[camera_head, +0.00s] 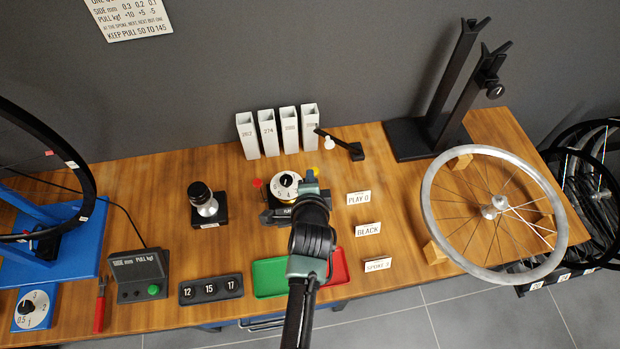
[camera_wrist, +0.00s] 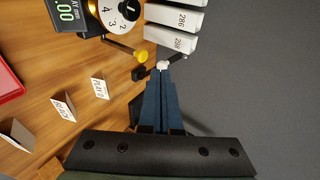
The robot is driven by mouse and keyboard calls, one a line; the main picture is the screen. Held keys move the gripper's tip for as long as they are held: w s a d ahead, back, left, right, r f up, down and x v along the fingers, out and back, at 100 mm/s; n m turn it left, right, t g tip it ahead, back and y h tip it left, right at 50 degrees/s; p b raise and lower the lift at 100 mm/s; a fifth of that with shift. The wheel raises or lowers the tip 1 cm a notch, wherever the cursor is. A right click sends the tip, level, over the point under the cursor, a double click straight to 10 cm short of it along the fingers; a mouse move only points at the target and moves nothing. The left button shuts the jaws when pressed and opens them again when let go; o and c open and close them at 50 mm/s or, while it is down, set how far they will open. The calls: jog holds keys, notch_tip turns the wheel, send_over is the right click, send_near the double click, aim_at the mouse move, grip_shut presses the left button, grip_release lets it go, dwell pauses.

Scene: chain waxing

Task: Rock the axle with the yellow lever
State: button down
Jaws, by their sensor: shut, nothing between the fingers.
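The dial gauge device (camera_head: 285,186) stands on the workbench, with a white numbered dial that also shows at the top of the wrist view (camera_wrist: 120,10). The yellow lever knob (camera_wrist: 140,54) sticks out beside it on a dark rod, and it shows in the head view (camera_head: 316,172) just right of my fingertips. A red knob (camera_head: 257,183) is on the device's left side. My gripper (camera_head: 310,178) is shut and empty, its blue fingers (camera_wrist: 165,90) close beside the yellow knob; I cannot tell whether they touch. The axle is not clear; my arm hides part of the device.
Numbered white tubes (camera_head: 289,134) and a black stand with a white ball (camera_head: 329,144) are behind. A green tray (camera_head: 270,278) and red tray (camera_head: 338,267) lie in front. Cards, including "PLAY 0" (camera_head: 358,198), stand right; a spoked wheel (camera_head: 430,205) lies farther right.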

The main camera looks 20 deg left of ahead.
jog(key=shift+v, duration=1.3)
jog(key=shift+w+r, duration=0.1)
